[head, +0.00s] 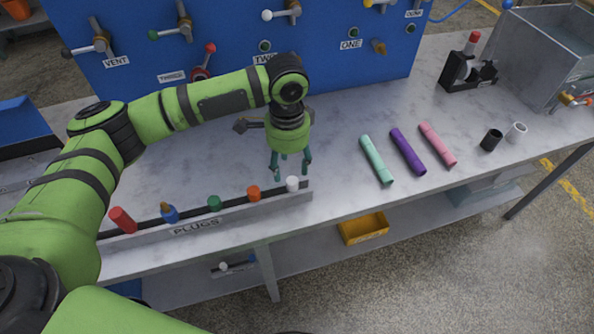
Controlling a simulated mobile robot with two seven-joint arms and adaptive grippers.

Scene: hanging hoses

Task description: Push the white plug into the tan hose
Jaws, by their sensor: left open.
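The white plug (292,184) stands upright at the right end of the grey rack marked PLUGS (240,212). My left gripper (291,167) points down with open, empty fingers just above and behind the white plug. I cannot tell whether the fingertips touch it. A short tan-brown end (379,46) sticks out of the blue panel beside the label ONE. It may be the tan hose, but it is too small to be sure. My right gripper is not in view.
An orange plug (253,193), green plug (214,202), blue plug (169,212) and red plug (122,220) line the rack. Teal, purple and pink tubes (437,144) lie on the marble bench. The blue panel (335,40) with valves stands behind. A metal bin (545,60) is at right.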

